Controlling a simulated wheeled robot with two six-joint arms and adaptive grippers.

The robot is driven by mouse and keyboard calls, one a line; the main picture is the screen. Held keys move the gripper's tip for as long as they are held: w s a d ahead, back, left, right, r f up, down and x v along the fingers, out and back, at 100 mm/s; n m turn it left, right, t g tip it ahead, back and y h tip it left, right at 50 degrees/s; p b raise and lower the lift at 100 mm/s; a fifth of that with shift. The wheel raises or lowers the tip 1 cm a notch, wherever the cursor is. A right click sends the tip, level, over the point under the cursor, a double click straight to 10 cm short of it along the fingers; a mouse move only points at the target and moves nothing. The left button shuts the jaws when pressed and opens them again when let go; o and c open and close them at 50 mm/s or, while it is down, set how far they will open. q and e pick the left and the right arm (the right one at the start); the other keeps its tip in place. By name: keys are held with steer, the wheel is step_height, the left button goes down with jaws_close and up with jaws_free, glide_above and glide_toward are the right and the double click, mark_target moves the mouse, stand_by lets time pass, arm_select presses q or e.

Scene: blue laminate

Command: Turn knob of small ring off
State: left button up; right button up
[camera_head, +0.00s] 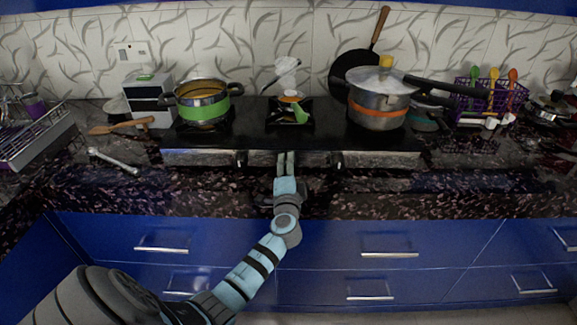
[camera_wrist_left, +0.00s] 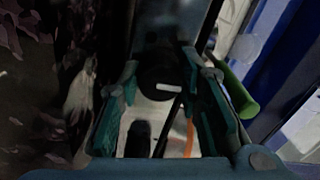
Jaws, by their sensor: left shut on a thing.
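The stove (camera_head: 195,158) has a grey front panel with a left knob (camera_head: 241,158) and a right knob (camera_head: 338,160). My left gripper (camera_head: 286,158) reaches the middle of that panel from the front and hides the middle knob there in the head view. In the left wrist view, the dark round middle knob (camera_wrist_left: 155,80) with a white mark lies between the fingertips of my left gripper (camera_wrist_left: 163,72), which is shut on it. The small middle ring (camera_head: 274,118) is behind, partly covered by items. My right gripper is not in view.
A green pot (camera_head: 203,110) stands on the left of the stove. A steel pot (camera_head: 378,98) with an orange band stands on the right, a dark pan (camera_head: 343,75) behind it. The counter strip before the stove is clear.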

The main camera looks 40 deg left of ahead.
arm_select(q)
steer(key=shift+m, duration=0.6)
steer(key=o, duration=1.1)
steer(key=shift+o, duration=0.2)
steer(key=v, duration=1.2)
